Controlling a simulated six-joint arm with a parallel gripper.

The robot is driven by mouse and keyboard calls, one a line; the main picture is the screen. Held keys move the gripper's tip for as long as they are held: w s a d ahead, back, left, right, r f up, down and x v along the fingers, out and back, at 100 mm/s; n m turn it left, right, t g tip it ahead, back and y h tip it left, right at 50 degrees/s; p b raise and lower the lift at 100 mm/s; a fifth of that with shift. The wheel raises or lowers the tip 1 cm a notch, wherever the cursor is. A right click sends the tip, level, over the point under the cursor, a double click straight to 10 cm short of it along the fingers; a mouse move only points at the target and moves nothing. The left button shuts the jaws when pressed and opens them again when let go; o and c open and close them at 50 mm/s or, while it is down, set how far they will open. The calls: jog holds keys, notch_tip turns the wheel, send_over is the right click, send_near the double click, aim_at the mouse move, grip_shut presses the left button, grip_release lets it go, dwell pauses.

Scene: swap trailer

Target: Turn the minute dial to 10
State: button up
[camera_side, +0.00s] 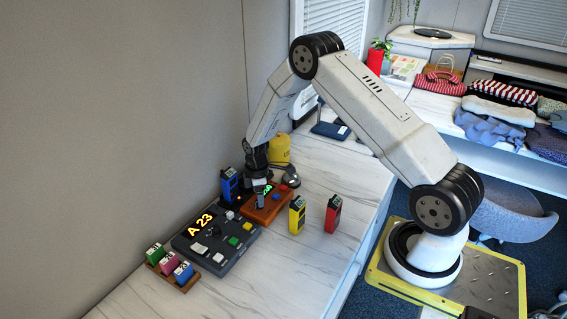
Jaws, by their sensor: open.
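A brown wooden timer box (272,208) with a small lit green display (263,189) stands on the white marble-look counter. I cannot tell which part is the minute dial, nor read the display. My gripper (260,202) is open and points down over the left part of the box. The gripper and wrist hide part of the box and display. I cannot tell whether the fingers touch anything.
A dark console (215,246) reading "A 23" lies left of the box. A blue radio (230,185) stands close behind; yellow (297,215) and red (333,213) radios stand right. A rack of small coloured blocks (173,270) is front left. The counter's front right is clear.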

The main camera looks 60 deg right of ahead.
jog(key=shift+f, duration=1.25)
jog(key=shift+c, duration=0.2)
grip_shut()
